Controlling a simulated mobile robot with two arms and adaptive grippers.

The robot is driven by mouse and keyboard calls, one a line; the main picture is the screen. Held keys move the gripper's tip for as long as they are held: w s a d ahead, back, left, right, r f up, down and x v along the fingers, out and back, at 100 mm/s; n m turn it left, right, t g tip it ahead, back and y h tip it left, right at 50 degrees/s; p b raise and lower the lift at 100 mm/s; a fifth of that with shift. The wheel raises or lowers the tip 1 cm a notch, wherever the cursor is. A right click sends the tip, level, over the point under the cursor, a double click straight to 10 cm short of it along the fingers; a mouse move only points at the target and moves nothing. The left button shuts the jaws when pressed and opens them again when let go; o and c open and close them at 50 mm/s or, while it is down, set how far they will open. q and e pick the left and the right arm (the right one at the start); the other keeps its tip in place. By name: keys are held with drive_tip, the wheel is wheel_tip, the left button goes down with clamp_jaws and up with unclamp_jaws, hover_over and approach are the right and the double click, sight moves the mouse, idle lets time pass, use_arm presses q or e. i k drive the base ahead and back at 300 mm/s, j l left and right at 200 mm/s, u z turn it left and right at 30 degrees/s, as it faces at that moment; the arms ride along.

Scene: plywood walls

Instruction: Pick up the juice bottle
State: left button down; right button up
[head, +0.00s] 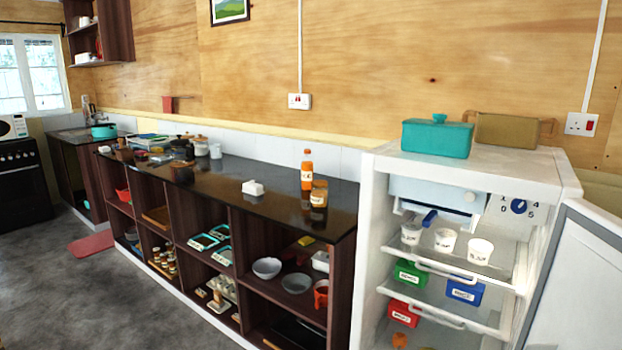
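An orange bottle (307,171) with an orange cap and a pale label stands upright on the dark counter (272,188), near its right end. It looks like the juice bottle. A small jar (318,196) with a pale label stands just in front of it and to its right, and another jar top shows close behind that jar. Neither of my grippers shows in the head view.
An open white fridge (372,220) stands right of the counter, its door (575,285) swung out at the right. A teal box (437,137) sits on top. A white item (253,188) lies left of the bottle. Open shelves below hold bowls (267,267).

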sight(307, 165)
drive_tip(key=i+j+z, duration=0.1)
drive_tip(key=i+j, duration=0.8)
drive_tip(key=i+l, duration=0.1)
drive_tip(key=i, duration=0.65)
